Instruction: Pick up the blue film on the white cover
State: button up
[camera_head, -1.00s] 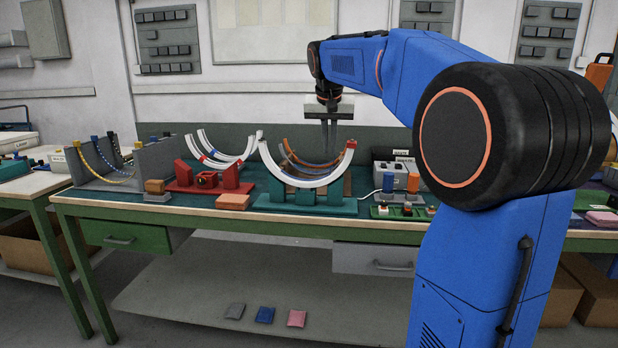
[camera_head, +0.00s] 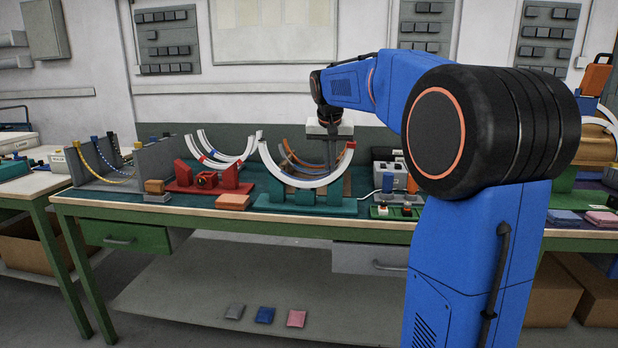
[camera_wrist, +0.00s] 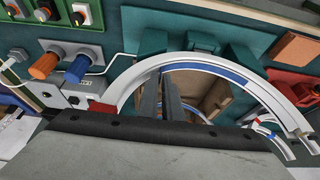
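The white cover (camera_head: 277,171) is a curved arc standing ends up on a teal stand at the middle of the bench. It also shows in the wrist view (camera_wrist: 293,116). The blue film (camera_wrist: 226,73) is a narrow strip along its curved inner face, clearest in the wrist view. My gripper (camera_head: 330,168) points down at the arc's right half, just behind it or over its hollow; the exact depth is unclear. In the wrist view its two fingers (camera_wrist: 163,73) are slim dark bars with a narrow gap and nothing seen between them. The fingertips look close to the film; contact cannot be told.
An orange-brown arc (camera_head: 287,153) stands just behind the white cover. A red stand (camera_head: 208,180) with another white arc is to the left. A grey box (camera_head: 384,171) and a green switch panel (camera_head: 397,212) are close on the right. An orange block (camera_head: 233,201) lies at front left.

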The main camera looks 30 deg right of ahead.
jog(key=shift+f, duration=0.2)
grip_shut()
notch_tip(320, 180, up, 23)
dwell(2.9)
